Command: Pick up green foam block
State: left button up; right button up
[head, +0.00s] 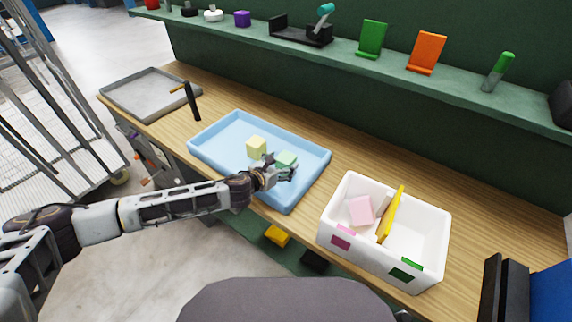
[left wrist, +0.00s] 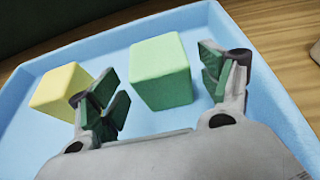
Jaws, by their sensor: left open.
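The green foam block (head: 287,158) lies in the blue tray (head: 215,132), near the tray's right side. In the left wrist view the green block (left wrist: 160,72) sits ahead of and between the two fingers. My left gripper (head: 282,172) is open over the tray, right at the block's near side. In the left wrist view its fingers (left wrist: 162,88) are apart, with no contact on the block that I can make out. A yellow foam block (head: 256,147) lies left of the green one and also shows in the left wrist view (left wrist: 62,90), beside the left finger.
A white divided box (head: 430,245) with a pink block (head: 361,210) and a yellow divider (head: 391,215) stands right of the tray. A grey tray (head: 135,90) and a black-handled tool (head: 191,101) are at the left. A green shelf runs along the back.

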pick_arm(q)
jog(key=shift+x, duration=2.4)
jog(key=shift+w+d, duration=0.15)
jog(key=shift+d, duration=0.05)
pick_arm(e)
jog(key=shift+d, duration=0.1)
pick_arm(q)
jog(key=c, duration=0.7)
jog(key=shift+c, duration=0.6)
pick_arm(e)
jog(key=shift+d, duration=0.2)
